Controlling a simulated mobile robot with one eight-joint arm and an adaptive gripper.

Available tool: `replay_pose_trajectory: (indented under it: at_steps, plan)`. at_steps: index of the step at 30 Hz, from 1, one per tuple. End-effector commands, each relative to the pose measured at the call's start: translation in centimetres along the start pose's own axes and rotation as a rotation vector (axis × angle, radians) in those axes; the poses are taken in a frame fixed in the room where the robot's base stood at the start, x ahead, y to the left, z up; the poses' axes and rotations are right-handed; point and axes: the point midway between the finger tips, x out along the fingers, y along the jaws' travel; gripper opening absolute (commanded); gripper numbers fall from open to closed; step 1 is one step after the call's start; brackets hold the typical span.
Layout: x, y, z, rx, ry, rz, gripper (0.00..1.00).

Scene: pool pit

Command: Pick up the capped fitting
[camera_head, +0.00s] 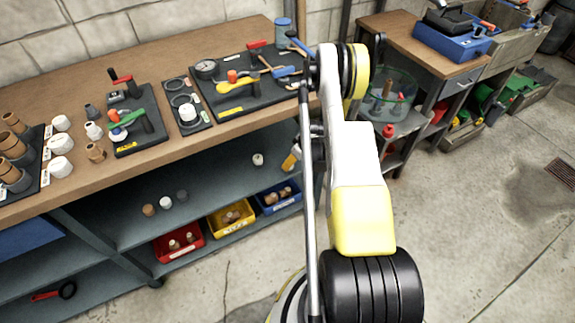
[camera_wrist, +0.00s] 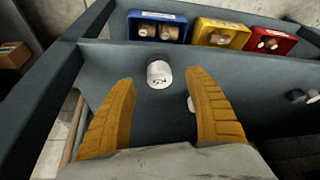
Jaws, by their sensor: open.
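In the wrist view, a white fitting (camera_wrist: 159,74) with a rounded end and dark marks stands on the grey shelf, just beyond the gap between my fingertips. It looks like the capped fitting, though its type is not certain. A second pale piece (camera_wrist: 191,103) is partly hidden behind the right finger. My gripper (camera_wrist: 162,80) is open and empty, its orange fingers apart and touching neither piece. In the head view, my gripper (camera_head: 291,160) reaches over the right end of the shelf, right of a small white fitting (camera_head: 257,159). I cannot tell which wrist-view piece that is.
Blue (camera_head: 278,195), yellow (camera_head: 231,218) and red (camera_head: 179,241) bins of fittings line the shelf's front. Several loose fittings (camera_head: 166,202) stand farther left. The wooden worktop (camera_head: 180,150) overhangs the shelf. A dark shelf post (camera_wrist: 45,90) stands left in the wrist view.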

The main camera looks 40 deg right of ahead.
Motion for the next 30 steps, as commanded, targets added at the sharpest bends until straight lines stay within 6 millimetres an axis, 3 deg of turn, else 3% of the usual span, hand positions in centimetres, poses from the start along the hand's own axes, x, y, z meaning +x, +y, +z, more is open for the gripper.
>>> replay_pose_trajectory:
  at_steps: [11, 17, 26, 30]
  plan:
    - [3.3, 0.1, -0.2, 0.001, 0.001, 0.001, 0.62]
    - [6.8, 0.2, 0.0, 0.001, 0.001, 0.001, 0.62]
    - [7.1, 0.3, -0.1, 0.002, 0.001, 0.002, 0.62]
    - [7.1, 0.3, -0.1, 0.002, 0.001, 0.002, 0.21]
